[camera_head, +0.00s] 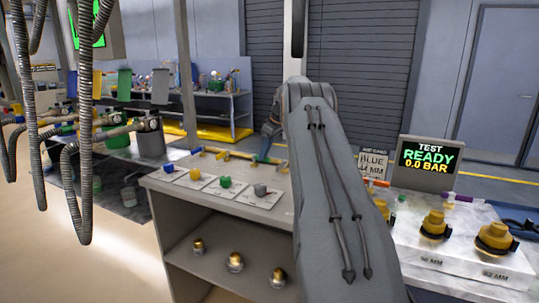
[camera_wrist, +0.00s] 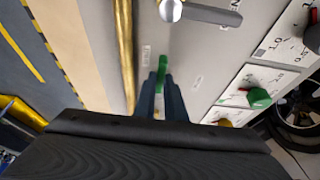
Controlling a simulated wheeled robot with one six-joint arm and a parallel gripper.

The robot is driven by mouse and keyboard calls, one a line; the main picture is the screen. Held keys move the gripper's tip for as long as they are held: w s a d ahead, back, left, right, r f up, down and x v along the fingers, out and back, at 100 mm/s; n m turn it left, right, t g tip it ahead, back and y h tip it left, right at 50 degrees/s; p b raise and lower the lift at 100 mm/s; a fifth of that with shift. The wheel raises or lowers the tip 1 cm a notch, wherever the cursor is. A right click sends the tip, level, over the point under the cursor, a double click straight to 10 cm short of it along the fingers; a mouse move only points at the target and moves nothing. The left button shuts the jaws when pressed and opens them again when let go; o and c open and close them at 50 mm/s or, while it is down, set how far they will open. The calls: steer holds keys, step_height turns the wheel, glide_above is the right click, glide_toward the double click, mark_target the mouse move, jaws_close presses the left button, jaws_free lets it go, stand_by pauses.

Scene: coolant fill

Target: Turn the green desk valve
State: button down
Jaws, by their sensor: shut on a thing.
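The green desk valve's lever handle (camera_wrist: 162,64) shows in the wrist view between the tips of my gripper (camera_wrist: 160,82), which is shut on it. The valve body under the handle is hidden by my fingers. In the head view my gripper (camera_head: 267,147) is down at the back edge of the desk (camera_head: 170,182), partly behind my arm. A bit of green (camera_head: 262,159) shows below it there. A separate green knob (camera_head: 225,182) sits on a white plate on the desk; it also shows in the wrist view (camera_wrist: 259,97), right of my gripper.
A brass pipe (camera_wrist: 125,50) runs left of my fingers. A silver valve with a grey lever (camera_wrist: 210,14) is close beyond them. A test screen (camera_head: 428,157) reads READY, 0.0 BAR. Hoses (camera_head: 80,190) hang at left.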

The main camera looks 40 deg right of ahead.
steer(key=shift+f, duration=0.1)
stand_by(0.5)
steer(key=c, duration=1.8)
jaws_free()
steer(key=shift+d, duration=0.1)
steer(key=b+v, duration=0.1)
steer(key=v, duration=0.7)
steer(key=shift+b, duration=0.35)
